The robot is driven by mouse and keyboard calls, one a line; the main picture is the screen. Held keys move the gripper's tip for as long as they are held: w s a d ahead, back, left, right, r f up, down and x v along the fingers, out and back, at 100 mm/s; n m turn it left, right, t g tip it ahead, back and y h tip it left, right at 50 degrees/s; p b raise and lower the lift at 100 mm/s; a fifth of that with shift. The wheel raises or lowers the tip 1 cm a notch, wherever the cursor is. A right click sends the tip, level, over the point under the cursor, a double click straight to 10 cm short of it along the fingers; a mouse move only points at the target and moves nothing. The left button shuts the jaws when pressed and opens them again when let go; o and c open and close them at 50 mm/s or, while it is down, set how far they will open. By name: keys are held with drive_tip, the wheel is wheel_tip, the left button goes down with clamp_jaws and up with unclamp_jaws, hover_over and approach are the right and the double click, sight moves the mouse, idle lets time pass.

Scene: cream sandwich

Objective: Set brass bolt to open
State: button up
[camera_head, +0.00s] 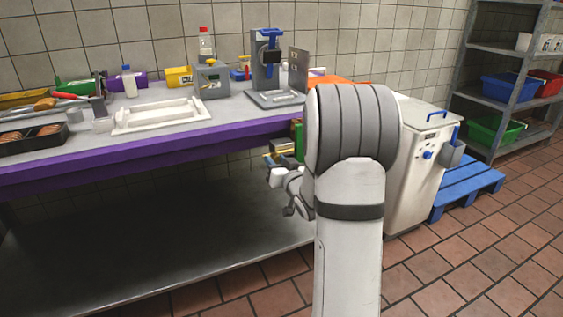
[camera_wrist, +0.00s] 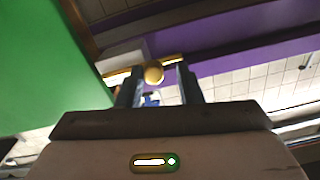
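The brass bolt (camera_wrist: 153,73) shows in the wrist view as a round knob on a thin brass rod, beside a large green panel. My gripper (camera_wrist: 159,72) has its two dark fingers apart, one on each side of the knob in the picture. A gap shows between the knob and the right finger. I cannot tell whether the left finger touches it or how deep the knob sits between them. In the head view my arm hides most of the area by the table's right end, and the bolt cannot be made out there.
A purple-edged table (camera_head: 150,153) carries a white tray frame (camera_head: 160,116), a grey press (camera_head: 268,68) and several bottles and bins. A white cabinet (camera_head: 415,165) and a blue pallet (camera_head: 468,183) stand right of my arm. Tiled floor in front right is clear.

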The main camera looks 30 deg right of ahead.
drive_tip(key=shift+o, duration=1.1)
drive_tip(key=shift+d, duration=0.1)
drive_tip(key=s+p, duration=0.1)
drive_tip(key=s, duration=0.7)
